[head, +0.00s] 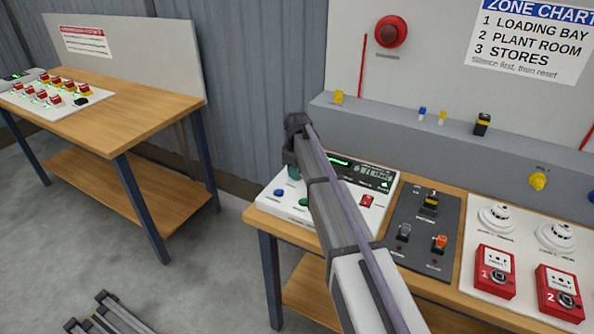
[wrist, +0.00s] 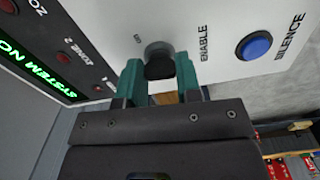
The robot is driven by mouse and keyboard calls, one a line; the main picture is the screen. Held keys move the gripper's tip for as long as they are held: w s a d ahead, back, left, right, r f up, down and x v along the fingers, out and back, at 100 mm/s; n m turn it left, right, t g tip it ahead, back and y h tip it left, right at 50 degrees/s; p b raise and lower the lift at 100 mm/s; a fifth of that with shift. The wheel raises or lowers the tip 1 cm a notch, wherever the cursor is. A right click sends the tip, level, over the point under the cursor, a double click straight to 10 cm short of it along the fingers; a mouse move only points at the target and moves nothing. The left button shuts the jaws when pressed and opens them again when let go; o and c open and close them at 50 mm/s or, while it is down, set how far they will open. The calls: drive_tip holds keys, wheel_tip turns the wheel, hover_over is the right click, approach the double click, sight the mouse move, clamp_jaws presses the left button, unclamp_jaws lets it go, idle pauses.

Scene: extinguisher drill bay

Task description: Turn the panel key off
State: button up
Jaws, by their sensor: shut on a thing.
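The white panel (head: 272,207) lies on the wooden bench in the head view, partly covered by my arm. My gripper (wrist: 158,64) has its two teal fingers on either side of the black key (wrist: 160,70) and is shut on it. The key sits in a round grey lock (wrist: 157,48) in the panel face, beside the printed word ENABLE. The exact angle of the key is hard to read. In the head view, my gripper (head: 294,171) is over the panel's left rear part, and my arm hides the key.
A blue SILENCE button (wrist: 256,46) is right of the key in the wrist view. A green-lit display (wrist: 35,72) is at left. A dark switch plate (head: 425,232) and red call points (head: 495,272) stand right of the panel. Another bench (head: 130,115) stands at left.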

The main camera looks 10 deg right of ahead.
drive_tip(key=shift+n, duration=0.6)
drive_tip(key=o, duration=0.9)
wheel_tip(320, 180, up, 11)
drive_tip(key=p, duration=1.1)
drive_tip(key=shift+f, duration=0.1)
